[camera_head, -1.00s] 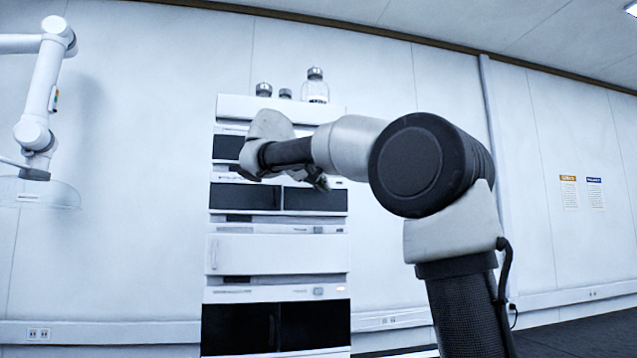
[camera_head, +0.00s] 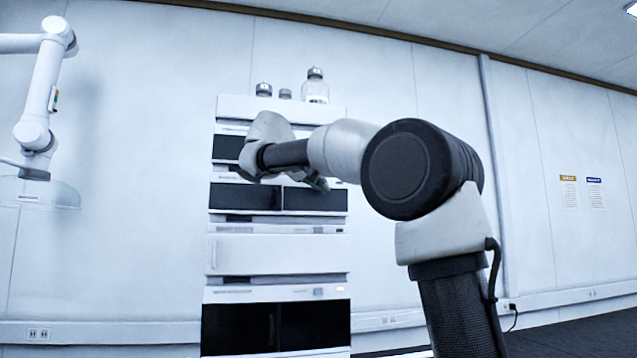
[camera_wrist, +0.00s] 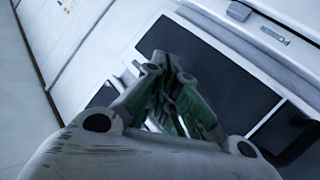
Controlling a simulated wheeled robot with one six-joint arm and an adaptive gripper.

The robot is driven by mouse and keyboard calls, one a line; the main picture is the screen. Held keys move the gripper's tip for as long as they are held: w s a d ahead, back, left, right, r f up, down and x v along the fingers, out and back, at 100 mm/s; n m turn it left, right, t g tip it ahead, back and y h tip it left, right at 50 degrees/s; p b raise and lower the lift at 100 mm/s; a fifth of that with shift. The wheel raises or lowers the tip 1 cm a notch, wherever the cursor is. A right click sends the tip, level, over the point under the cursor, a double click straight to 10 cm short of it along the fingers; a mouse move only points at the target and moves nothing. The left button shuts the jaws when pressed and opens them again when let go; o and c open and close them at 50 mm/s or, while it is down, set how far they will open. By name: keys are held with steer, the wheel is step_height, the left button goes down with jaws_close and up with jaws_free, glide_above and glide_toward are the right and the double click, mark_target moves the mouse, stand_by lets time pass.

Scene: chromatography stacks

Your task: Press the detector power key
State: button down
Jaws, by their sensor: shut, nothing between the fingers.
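The chromatography stack (camera_head: 278,254) stands against the wall in the head view, with white modules and dark front panels. I cannot tell which module is the detector. In the wrist view, a dark panel (camera_wrist: 207,62) lies behind my gripper (camera_wrist: 164,88), whose fingers are close together and empty. A raised grey key-like part (camera_wrist: 238,11) and a small marked patch (camera_wrist: 275,35) are on the white strip at upper right, apart from the fingers. Whether this part is the power key is unclear. In the head view my arm partly hides the gripper and upper modules.
Several bottles, one of them clear (camera_head: 315,86), stand on top of the stack. A lit indicator (camera_head: 340,289) shows on a lower module.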

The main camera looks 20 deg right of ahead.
steer(key=shift+w+d, duration=0.1)
steer(key=shift+w, duration=0.25)
stand_by(0.3)
steer(key=shift+s, duration=0.1)
steer(key=shift+s+a, duration=0.2)
steer(key=shift+s, duration=0.65)
steer(key=s+a, duration=0.1)
steer(key=s, duration=0.5)
steer(key=shift+w+a, duration=0.1)
stand_by(0.4)
